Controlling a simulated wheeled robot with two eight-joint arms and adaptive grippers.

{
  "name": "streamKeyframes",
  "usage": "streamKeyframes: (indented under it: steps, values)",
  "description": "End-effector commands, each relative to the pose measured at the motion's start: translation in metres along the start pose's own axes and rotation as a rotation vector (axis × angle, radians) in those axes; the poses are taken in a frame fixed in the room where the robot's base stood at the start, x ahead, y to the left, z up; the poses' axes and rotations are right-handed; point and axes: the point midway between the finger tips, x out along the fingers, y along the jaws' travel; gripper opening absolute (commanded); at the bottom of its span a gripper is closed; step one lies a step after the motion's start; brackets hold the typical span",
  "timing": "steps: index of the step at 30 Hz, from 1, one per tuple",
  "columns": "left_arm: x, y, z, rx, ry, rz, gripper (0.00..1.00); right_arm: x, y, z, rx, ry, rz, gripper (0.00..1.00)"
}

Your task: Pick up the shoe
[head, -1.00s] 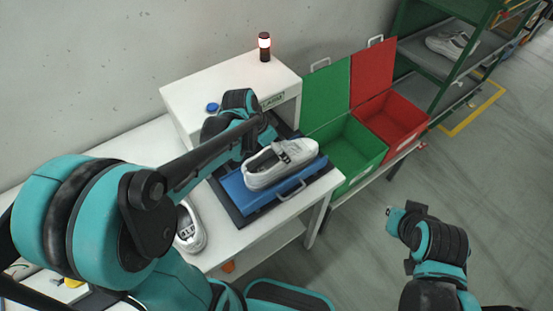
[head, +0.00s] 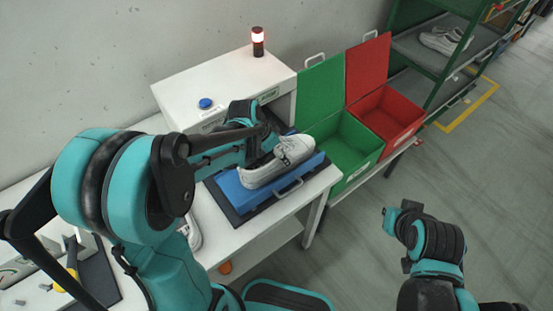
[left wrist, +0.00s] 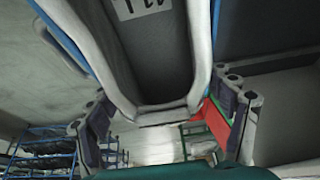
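A pale grey-white shoe (head: 282,164) lies on a blue raised plate (head: 252,200) at the table's front right. My left gripper (head: 262,145) is at the shoe from behind and partly covers it. In the left wrist view, the shoe's opening, with a number label inside (left wrist: 150,55), is close above. The left gripper's spread fingers (left wrist: 165,122) stand on either side of the shoe's near end, and contact is hard to judge. My right gripper (head: 396,238) hangs over the floor at the right, away from the shoe, and its fingers are not clear.
A white box machine (head: 235,85) with a blue button and a red-lit lamp (head: 258,42) stands behind. Open green (head: 345,140) and red (head: 393,112) bins sit to the right. Another shoe (head: 193,235) is partly hidden by my left arm. A shelf (head: 425,60) holds shoes.

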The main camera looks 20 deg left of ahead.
Motion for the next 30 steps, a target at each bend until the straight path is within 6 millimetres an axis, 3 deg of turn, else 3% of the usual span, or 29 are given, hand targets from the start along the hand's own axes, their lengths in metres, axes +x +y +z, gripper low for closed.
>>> streamKeyframes:
  steps: [11,19,30]
  values:
    - [-0.004,0.0,-0.002,0.0,0.0,0.0,0.39,-0.001,0.0,-0.001,0.0,0.0,0.0,0.0]
    - [-0.041,0.001,-0.017,0.0,0.001,0.0,0.39,-0.015,0.0,-0.011,0.0,0.0,0.0,0.0]
    - [-0.072,0.072,-0.054,0.006,0.0,0.002,0.39,-0.031,0.0,-0.022,0.0,0.0,0.0,0.0]
